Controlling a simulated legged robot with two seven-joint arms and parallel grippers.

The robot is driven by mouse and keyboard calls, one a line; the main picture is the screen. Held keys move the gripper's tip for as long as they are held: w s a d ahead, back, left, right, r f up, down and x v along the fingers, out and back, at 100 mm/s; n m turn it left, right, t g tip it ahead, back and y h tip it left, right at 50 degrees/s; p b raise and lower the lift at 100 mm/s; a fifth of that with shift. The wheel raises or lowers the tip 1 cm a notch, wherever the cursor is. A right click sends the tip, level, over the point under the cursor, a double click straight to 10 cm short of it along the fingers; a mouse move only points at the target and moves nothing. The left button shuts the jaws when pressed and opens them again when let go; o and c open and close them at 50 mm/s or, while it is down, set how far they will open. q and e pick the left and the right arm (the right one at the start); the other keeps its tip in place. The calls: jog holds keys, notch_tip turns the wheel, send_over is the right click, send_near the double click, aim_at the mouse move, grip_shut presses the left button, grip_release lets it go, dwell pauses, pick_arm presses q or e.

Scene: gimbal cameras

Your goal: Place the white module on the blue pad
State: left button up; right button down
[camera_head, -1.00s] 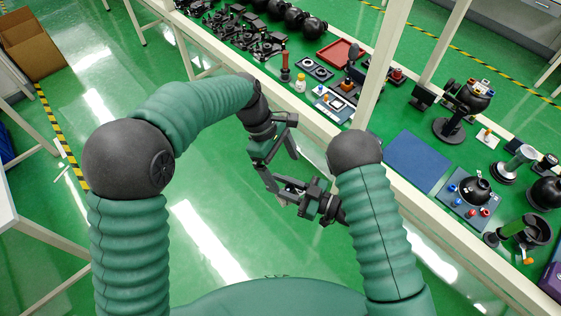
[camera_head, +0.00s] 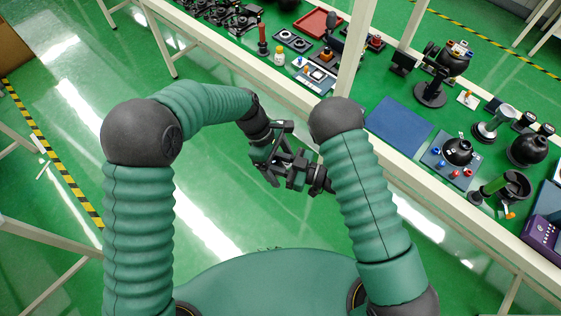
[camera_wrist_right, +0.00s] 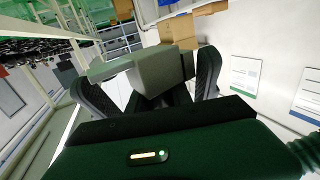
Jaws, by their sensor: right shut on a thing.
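The white module (camera_wrist_right: 165,72), a pale greyish block, sits between the two dark fingers of my right gripper (camera_wrist_right: 147,74) in the right wrist view. That gripper is shut on it. In the head view I cannot make out the module; my right gripper (camera_head: 300,172) shows small and dark beside my right elbow. My left gripper (camera_head: 278,158) is open, its fingers apart, overlapping the right one in the picture; contact cannot be told. The blue pad (camera_head: 398,124) lies flat and bare on the table, right of both grippers and beyond my right elbow.
The long table (camera_head: 445,209) has a pale front edge. A white post (camera_head: 352,55) rises left of the pad. A blue board (camera_head: 452,160) with a black dome and small knobs lies right of the pad. A black stand (camera_head: 431,95) is behind it.

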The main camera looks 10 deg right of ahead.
pick_arm(q)
jog(key=shift+w+d, duration=0.1)
jog(key=shift+w, duration=0.05)
jog(key=c, duration=0.5)
pick_arm(e)
jog(key=shift+s, duration=0.15)
pick_arm(q)
jog(key=shift+r, duration=0.1)
jog(key=shift+c, duration=0.6)
pick_arm(e)
jog(key=c, duration=1.1)
grip_release()
jog(key=shift+o, duration=0.2)
